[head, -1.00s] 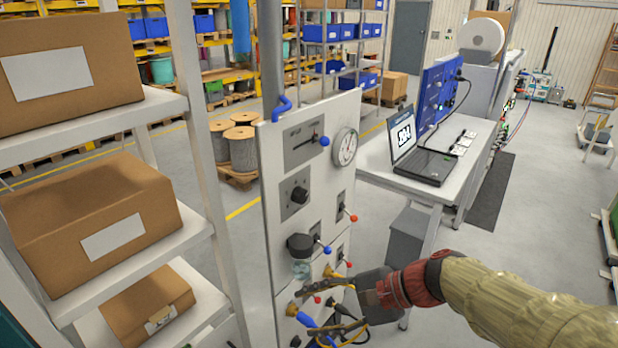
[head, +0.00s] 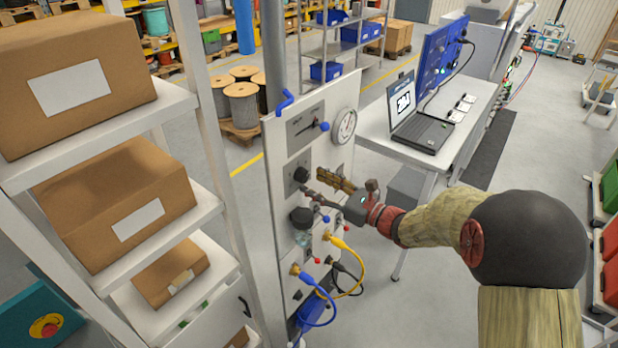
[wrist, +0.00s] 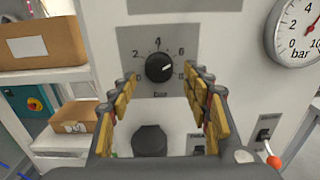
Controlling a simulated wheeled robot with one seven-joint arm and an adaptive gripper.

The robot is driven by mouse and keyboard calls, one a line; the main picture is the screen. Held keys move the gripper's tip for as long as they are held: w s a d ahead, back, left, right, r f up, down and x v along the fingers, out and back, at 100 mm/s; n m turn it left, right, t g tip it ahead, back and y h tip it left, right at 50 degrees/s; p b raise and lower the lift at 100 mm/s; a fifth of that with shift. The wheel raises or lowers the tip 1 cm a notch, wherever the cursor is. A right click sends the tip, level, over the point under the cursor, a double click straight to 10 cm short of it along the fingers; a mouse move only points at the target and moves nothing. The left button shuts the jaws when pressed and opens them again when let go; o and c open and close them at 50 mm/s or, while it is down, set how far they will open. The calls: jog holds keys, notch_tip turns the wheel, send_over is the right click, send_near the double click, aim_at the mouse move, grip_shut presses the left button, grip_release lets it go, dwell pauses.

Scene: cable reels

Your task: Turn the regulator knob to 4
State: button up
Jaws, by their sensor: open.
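The regulator knob (wrist: 159,67) is round and black on a grey plate with a printed number scale (wrist: 157,44). In the wrist view its light mark is on the right side and seems to point between 6 and 8. The knob also shows in the head view (head: 301,175), on the upright white panel (head: 318,146). My gripper (head: 313,181) is open and empty, its fingertips close to the knob. In the wrist view the fingers (wrist: 161,78) reach up on both sides, with the knob between and slightly beyond the tips. I cannot tell whether they touch the panel.
A lever with a blue ball (head: 323,126) and a pressure gauge (head: 344,126) sit above the knob. A black round cap (head: 301,218) and hoses (head: 350,262) are below. Shelves with boxes (head: 115,205) stand left; a laptop table (head: 440,150) stands behind on the right.

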aim_at(302, 175)
jog(key=shift+x, duration=1.45)
jog(key=shift+s, duration=0.1)
jog(key=shift+c, duration=1)
jog(key=c, duration=1)
